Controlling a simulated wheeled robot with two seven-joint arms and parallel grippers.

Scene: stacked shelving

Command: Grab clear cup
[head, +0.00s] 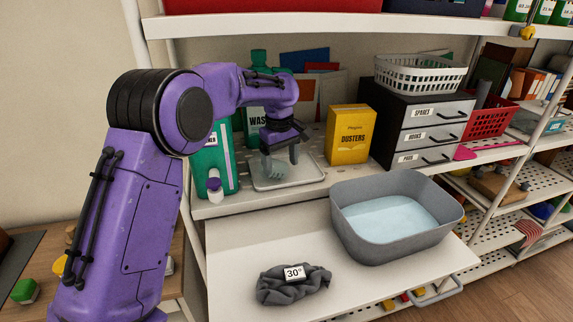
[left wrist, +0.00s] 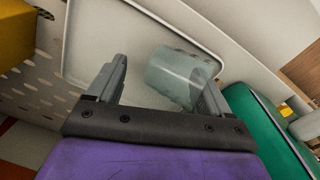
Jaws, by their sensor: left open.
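The clear cup (head: 276,171) stands or lies on the pale tray (head: 312,175) on the shelf; I cannot tell which. It is greenish and see-through. My left gripper (head: 281,155) is open, pointing down just over the tray, with its fingertips close to the cup and partly hiding it. In the left wrist view the cup (left wrist: 178,74) shows beyond the open fingers of the left gripper (left wrist: 163,85), nearer the right-hand finger, which overlaps its edge. I cannot tell whether they touch. My right gripper is not in view.
A green bottle (head: 226,165) stands left of the tray, and a yellow dusters box (head: 348,135) right of it. A grey basin (head: 350,238) with water and a dark cloth (head: 277,289) lie on the lower white board in front. A black drawer unit (head: 386,112) stands farther right.

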